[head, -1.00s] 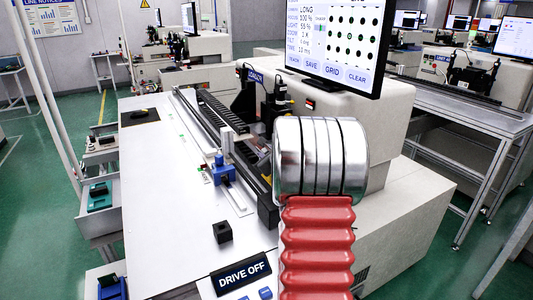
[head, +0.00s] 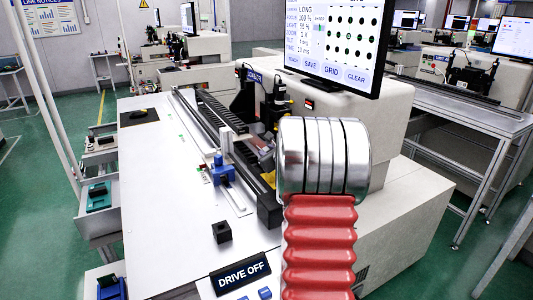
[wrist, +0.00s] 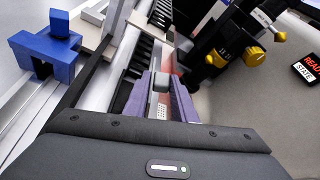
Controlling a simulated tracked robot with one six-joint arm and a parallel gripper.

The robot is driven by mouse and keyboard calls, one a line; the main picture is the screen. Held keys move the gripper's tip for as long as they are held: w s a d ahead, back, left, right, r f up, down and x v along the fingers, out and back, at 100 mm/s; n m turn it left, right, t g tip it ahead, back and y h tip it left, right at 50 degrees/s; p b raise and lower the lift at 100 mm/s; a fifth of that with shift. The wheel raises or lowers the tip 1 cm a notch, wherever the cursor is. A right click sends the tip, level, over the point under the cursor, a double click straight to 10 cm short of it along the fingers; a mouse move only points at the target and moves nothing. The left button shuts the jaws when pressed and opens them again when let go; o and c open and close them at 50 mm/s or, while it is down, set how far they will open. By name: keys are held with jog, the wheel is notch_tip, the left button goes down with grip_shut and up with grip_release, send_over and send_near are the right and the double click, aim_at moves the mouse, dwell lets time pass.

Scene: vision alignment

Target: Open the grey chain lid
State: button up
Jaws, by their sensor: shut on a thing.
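In the wrist view, my gripper (wrist: 160,100) has two purple fingers closed on a small grey block, the handle of the grey chain lid (wrist: 161,82). A perforated light patch shows just below it between the fingers. In the head view my red arm sleeve and silver wrist cover much of the near right, and my fingers are hard to make out. The dark chain (head: 218,110) runs along the machine's long rail, left of the wrist, and its dark links also show in the wrist view (wrist: 122,96). How far the lid is tilted is hard to tell.
A blue clamp block (head: 223,168) stands left of the chain. A small black block (head: 222,232) and a DRIVE OFF sign (head: 241,274) are on the white top. A monitor (head: 345,45) hangs above. Yellow knobs (wrist: 253,58) are close to the right of the fingers.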

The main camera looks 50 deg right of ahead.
jog(key=shift+s+d+r+m+y, duration=0.1)
jog(key=shift+s+d+m+y, duration=0.15)
jog(key=shift+d+m, duration=0.25)
jog(key=shift+s+d+m+y, duration=0.1)
jog(key=shift+d+m+y, duration=0.25)
jog(key=shift+d+m, duration=0.15)
jog(key=shift+d, duration=0.15)
jog(key=shift+o, duration=0.2)
jog(key=shift+s+d, duration=0.15)
jog(key=shift+d, duration=0.05)
jog(key=shift+f, duration=0.2)
jog(key=o, duration=0.9)
jog(key=shift+a+r, duration=0.1)
jog(key=v, duration=1.3)
jog(key=shift+s, duration=0.4)
